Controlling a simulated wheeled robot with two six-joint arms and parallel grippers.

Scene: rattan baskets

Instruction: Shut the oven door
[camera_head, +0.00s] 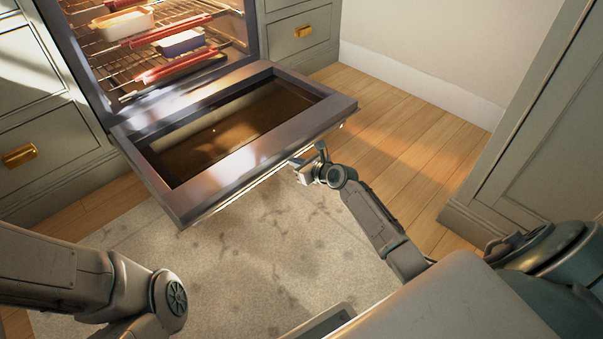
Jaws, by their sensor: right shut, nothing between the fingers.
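The oven (80,65) stands at the upper left, lit inside. Its door (255,148) is hinged at the bottom and hangs wide open, tilted down toward me over the rug. My right gripper (300,166) is shut and empty at the door's outer edge, at its right part. It looks to be touching the edge or just under it; I cannot tell which. My left arm (60,275) shows at the lower left, but its gripper is out of view.
Inside the oven, wire racks with red front guards hold a pale dish (125,25) and a purple-and-white dish (180,42). Grey cabinets with brass handles flank the oven. Another cabinet (540,130) stands at right. A rug (270,250) and wooden floor (410,140) lie clear.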

